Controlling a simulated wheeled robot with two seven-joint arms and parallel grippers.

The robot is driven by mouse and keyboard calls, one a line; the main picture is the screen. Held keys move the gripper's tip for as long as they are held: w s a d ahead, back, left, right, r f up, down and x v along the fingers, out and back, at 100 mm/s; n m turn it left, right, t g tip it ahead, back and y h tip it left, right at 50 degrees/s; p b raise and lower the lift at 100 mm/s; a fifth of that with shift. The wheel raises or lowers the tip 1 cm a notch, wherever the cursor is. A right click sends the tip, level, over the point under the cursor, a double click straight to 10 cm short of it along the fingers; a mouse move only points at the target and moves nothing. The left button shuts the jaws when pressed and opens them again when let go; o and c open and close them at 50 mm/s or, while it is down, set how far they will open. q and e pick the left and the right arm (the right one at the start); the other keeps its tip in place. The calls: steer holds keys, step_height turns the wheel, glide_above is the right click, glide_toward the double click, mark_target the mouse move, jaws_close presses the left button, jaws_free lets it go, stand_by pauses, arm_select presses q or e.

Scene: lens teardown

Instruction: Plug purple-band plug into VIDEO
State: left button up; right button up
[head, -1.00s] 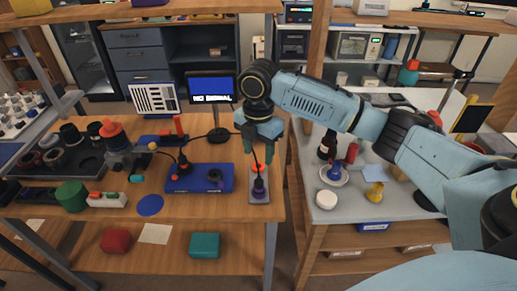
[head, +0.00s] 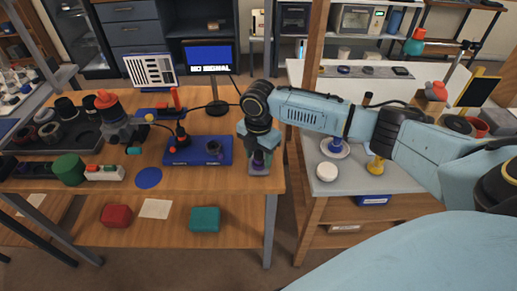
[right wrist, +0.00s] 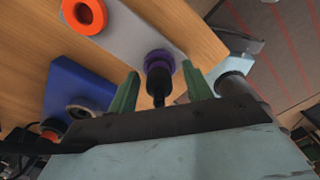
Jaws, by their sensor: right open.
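The purple-band plug (right wrist: 158,62) is black with a purple ring. It stands on a grey plate (right wrist: 135,30) and also shows low under the gripper in the head view (head: 258,168). My right gripper (right wrist: 161,90) is open, with one green finger on each side of the plug; I cannot tell whether either touches it. In the head view my right gripper (head: 261,156) hides most of the plate. The blue socket box (head: 198,151) lies left of it, with a black plug and cable at its left and a round socket at its right. The VIDEO label is not readable. My left gripper is not in view.
An orange ring (right wrist: 85,14) is on the plate near the plug. A monitor (head: 208,58) reading "NO SIGNAL" stands behind the box. A blue disc (head: 148,178) lies at the front left. A gap separates this bench from the grey table (head: 345,185) at right.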

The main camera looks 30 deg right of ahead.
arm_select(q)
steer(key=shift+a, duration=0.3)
arm_select(e)
steer(key=c, duration=0.7)
steer(key=shift+c, duration=1.4)
steer(key=shift+o, duration=1.3)
jaws_close()
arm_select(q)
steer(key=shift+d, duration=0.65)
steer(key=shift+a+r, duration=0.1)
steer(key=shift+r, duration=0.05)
arm_select(e)
steer(key=shift+r, duration=0.15)
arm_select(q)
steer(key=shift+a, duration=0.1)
